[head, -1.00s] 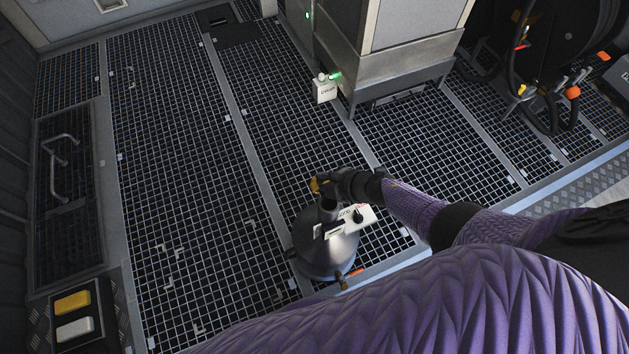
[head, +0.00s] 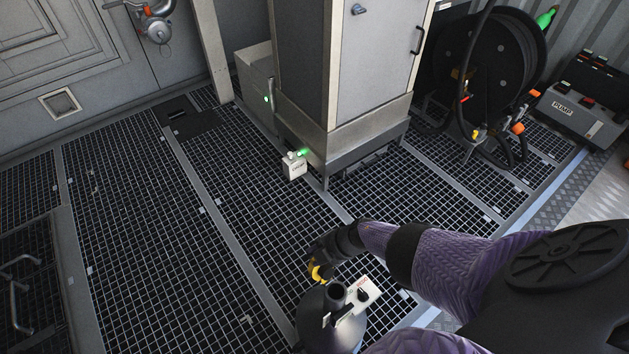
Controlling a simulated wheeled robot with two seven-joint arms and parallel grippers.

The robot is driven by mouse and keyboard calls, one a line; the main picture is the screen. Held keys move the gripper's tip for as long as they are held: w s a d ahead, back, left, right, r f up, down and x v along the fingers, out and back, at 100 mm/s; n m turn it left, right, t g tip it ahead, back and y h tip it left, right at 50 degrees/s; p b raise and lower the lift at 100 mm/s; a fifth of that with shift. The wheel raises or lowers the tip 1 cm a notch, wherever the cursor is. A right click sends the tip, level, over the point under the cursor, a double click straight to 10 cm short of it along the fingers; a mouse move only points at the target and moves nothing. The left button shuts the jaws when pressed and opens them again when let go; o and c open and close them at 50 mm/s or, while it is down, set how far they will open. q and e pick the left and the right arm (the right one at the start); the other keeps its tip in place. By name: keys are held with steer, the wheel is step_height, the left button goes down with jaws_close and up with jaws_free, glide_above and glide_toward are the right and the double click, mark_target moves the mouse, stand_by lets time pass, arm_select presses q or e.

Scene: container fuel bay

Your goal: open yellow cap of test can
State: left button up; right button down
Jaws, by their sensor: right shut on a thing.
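The test can (head: 350,328) is a dark grey metal can with a neck and a white labelled plate, standing on the grating at the bottom of the head view. Its lower part is cut off by the frame edge. The yellow cap (head: 317,272) shows beside the top of the neck, on its left. My right gripper (head: 321,262) reaches in from the right, just above the can's neck, and is shut on the yellow cap. My left gripper is not in view.
A grey cabinet (head: 328,70) stands on the grating, with a small white box (head: 294,167) at its foot. A hose reel (head: 489,65) and a pump unit (head: 582,103) stand at the right. The grating left of the can is clear.

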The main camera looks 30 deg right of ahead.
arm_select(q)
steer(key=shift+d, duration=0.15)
arm_select(e)
steer(key=shift+s+a+f, duration=0.1)
steer(key=shift+a+f, duration=0.05)
steer(key=shift+a, duration=0.1)
steer(key=c, duration=0.7)
jaws_free()
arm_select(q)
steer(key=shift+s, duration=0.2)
arm_select(e)
steer(key=p+v, duration=0.8)
steer(key=v, duration=0.2)
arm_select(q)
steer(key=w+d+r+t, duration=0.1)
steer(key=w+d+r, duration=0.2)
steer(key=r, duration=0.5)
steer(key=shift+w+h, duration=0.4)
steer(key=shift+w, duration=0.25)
